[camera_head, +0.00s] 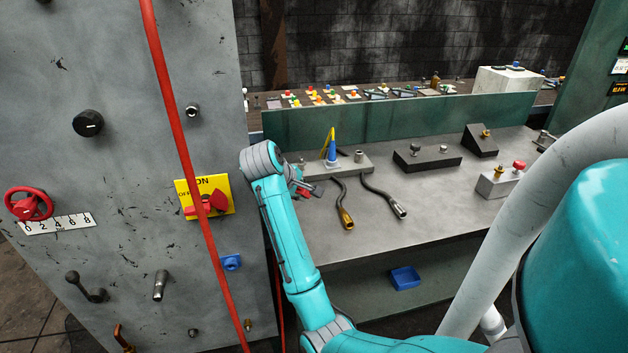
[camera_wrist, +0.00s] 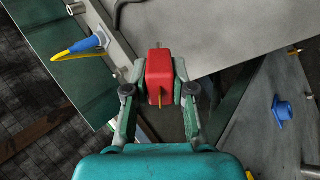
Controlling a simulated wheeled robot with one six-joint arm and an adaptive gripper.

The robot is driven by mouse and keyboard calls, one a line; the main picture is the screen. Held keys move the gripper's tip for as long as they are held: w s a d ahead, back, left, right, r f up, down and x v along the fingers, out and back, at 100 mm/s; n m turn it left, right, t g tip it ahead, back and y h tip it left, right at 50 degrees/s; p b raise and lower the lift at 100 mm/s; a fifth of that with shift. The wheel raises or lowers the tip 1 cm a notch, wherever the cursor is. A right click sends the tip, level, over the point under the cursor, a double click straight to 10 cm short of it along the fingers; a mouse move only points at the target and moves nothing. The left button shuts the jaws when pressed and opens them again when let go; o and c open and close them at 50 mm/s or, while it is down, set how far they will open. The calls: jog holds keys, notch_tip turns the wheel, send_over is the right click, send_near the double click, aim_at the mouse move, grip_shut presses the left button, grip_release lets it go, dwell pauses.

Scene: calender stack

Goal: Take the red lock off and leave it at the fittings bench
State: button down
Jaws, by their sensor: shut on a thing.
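My gripper (camera_wrist: 159,88) is shut on the red lock (camera_wrist: 159,66), a red block with a thin yellowish strip at its near end.
A red hose (camera_head: 186,160) hangs before the panel (camera_head: 120,190). Bare bench top lies right of the hoses. A blue bin (camera_head: 404,278) sits below.

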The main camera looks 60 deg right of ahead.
jog(key=shift+s+d+r, duration=0.5)
jog(key=shift+s+d, duration=0.15)
jog(key=shift+d, duration=0.2)
jog(key=shift+f, duration=0.15)
jog(key=shift+f, duration=4.15)
jog(key=shift+f, duration=1.2)
jog(key=shift+c, duration=1.6)
grip_release()
jog(key=shift+a, duration=0.1)
